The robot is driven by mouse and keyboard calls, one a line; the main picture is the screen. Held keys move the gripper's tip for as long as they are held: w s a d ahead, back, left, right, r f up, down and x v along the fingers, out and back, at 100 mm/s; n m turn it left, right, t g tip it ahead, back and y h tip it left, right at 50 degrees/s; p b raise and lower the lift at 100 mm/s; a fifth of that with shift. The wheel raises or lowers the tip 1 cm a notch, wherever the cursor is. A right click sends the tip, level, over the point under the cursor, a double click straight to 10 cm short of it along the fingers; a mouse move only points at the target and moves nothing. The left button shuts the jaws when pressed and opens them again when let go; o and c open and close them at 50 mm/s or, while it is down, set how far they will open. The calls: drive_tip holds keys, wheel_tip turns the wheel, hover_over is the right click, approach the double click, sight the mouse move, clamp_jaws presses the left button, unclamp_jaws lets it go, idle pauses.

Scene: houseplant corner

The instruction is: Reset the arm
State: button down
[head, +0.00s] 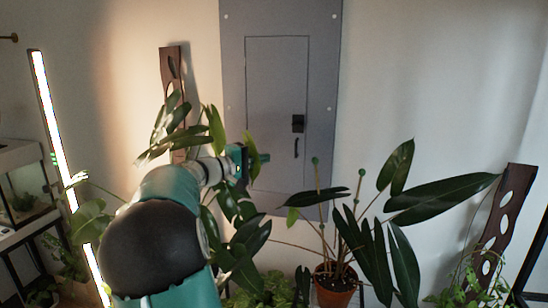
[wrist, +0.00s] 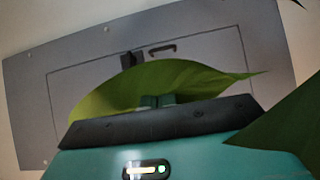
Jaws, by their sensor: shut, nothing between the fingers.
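My arm reaches up from the bottom of the head view, and my gripper (head: 262,158) is at its end, in front of the grey wall panel (head: 270,70). In the wrist view my gripper (wrist: 157,101) is shut and holds nothing. A green leaf (wrist: 165,84) lies just beyond the fingertips and overlaps them in the picture; I cannot tell whether they touch. The panel (wrist: 85,85) looks tilted behind the leaf, with its dark latch and handle near the top.
A terracotta pot (head: 335,288) with a long-leaved plant stands right of my arm. Leaves (head: 180,130) hang close around my forearm. A lit tube lamp (head: 62,150) leans at the left. Dark wooden boards with holes stand behind the arm (head: 170,65) and at the right (head: 508,210).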

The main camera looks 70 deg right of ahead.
drive_tip(key=shift+v, duration=1.45)
drive_tip(key=shift+s, duration=0.1)
drive_tip(key=w+a+f+n+t+y, duration=0.1)
drive_tip(key=w+a+f+t+y, duration=0.15)
drive_tip(key=a, duration=0.65)
drive_tip(key=w+a+f+n+t+y, duration=0.1)
drive_tip(key=w+a+f+t+y, duration=0.2)
drive_tip(key=a, duration=0.6)
drive_tip(key=w+a+f+n+t+y, duration=0.15)
drive_tip(key=a+f+t, duration=0.35)
drive_tip(key=a, duration=0.5)
drive_tip(key=s+a+f+n+t+y, duration=0.1)
drive_tip(key=a+f+y, duration=0.1)
drive_tip(key=a, duration=0.8)
drive_tip(key=s+a+f+n+t+y, duration=0.1)
drive_tip(key=a+t+y, duration=0.1)
drive_tip(key=a, duration=0.7)
drive_tip(key=s+a+f+n+t+y, duration=0.1)
drive_tip(key=a+f+t+y, duration=0.1)
drive_tip(key=a, duration=0.8)
drive_tip(key=shift+s+a+f+y, duration=0.25)
drive_tip(key=shift+a+f+y, duration=0.1)
drive_tip(key=shift+y, duration=0.55)
drive_tip(key=shift+d, duration=0.2)
